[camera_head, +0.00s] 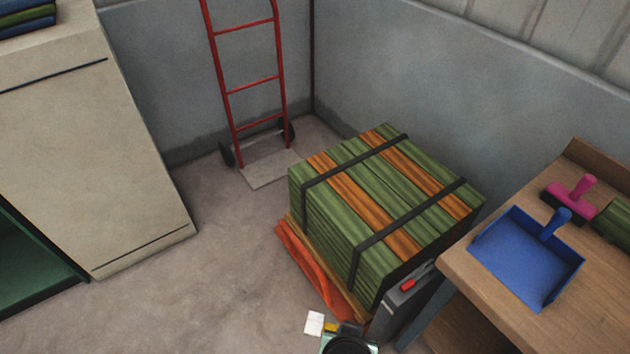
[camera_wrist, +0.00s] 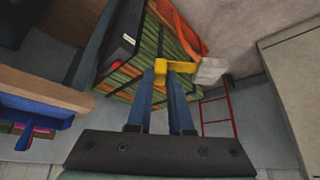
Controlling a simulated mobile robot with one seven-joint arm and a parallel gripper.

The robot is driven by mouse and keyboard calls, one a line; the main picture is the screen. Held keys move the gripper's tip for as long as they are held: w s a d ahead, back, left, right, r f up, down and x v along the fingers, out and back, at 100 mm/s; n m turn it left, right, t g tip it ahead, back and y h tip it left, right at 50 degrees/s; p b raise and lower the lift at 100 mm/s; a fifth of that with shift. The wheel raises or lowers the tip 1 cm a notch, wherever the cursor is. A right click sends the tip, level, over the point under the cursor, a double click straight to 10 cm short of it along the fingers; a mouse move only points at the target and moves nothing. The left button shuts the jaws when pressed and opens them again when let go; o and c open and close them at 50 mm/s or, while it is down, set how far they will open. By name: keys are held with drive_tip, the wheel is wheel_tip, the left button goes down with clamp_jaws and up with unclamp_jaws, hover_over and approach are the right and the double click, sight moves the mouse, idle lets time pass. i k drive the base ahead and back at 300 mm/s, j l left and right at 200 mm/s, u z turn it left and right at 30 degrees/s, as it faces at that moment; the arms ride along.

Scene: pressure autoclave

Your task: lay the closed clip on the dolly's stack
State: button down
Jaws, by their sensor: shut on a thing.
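A yellow clip (camera_wrist: 190,74) with a pale grey-white block or tag (camera_wrist: 211,70) at its end is between my gripper's fingertips (camera_wrist: 172,68) in the wrist view. My gripper (camera_head: 344,329) is shut on it. In the head view, the clip (camera_head: 331,327) shows as a small yellow patch at the bottom edge, with the white piece (camera_head: 314,323) beside it. Whether the clip is closed is too small to tell. The stack of green and orange boards (camera_head: 365,190), bound by two black straps, sits on a low base. My gripper is at its near side, apart from its top in the head view.
An orange cloth-like piece (camera_head: 315,270) lies along the stack's left side. A grey box (camera_head: 395,308) with a red handle (camera_head: 408,286) stands between stack and wooden table (camera_head: 470,280). The table bears a blue dustpan (camera_head: 525,255) and pink brush (camera_head: 572,198). A red hand truck (camera_head: 252,85) stands behind.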

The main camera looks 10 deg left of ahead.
sight(387, 234)
drive_tip(key=i+l+u, duration=0.2)
drive_tip(key=u, duration=0.25)
drive_tip(key=i+l+u, duration=0.25)
drive_tip(key=u, duration=0.25)
drive_tip(key=i+l, duration=0.2)
drive_tip(key=l, duration=0.2)
drive_tip(key=i+l, duration=0.15)
drive_tip(key=l, duration=0.25)
drive_tip(key=i+l, duration=0.2)
drive_tip(key=l, duration=0.2)
